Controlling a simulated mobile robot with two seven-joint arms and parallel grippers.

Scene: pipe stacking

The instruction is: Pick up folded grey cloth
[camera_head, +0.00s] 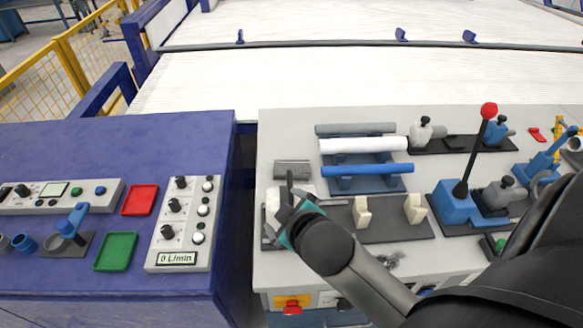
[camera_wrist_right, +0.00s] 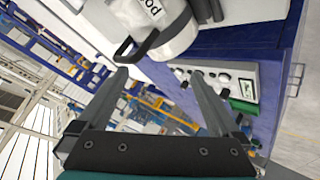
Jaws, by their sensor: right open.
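A folded grey cloth (camera_head: 292,168) lies flat on the light grey right table, left of the pipes. My right gripper (camera_head: 291,188) is just in front of the cloth in the head view, with its fingers pointing up toward it. In the right wrist view my right gripper (camera_wrist_right: 160,80) is open, with nothing between its fingers. I cannot make out the cloth in the wrist view. My left gripper is in neither view.
A white container (camera_head: 272,203) stands partly behind my right gripper; its label shows in the wrist view. Grey, white and blue pipes (camera_head: 365,145) lie on a rack right of the cloth. A blue panel table (camera_head: 110,150) stands left across a gap.

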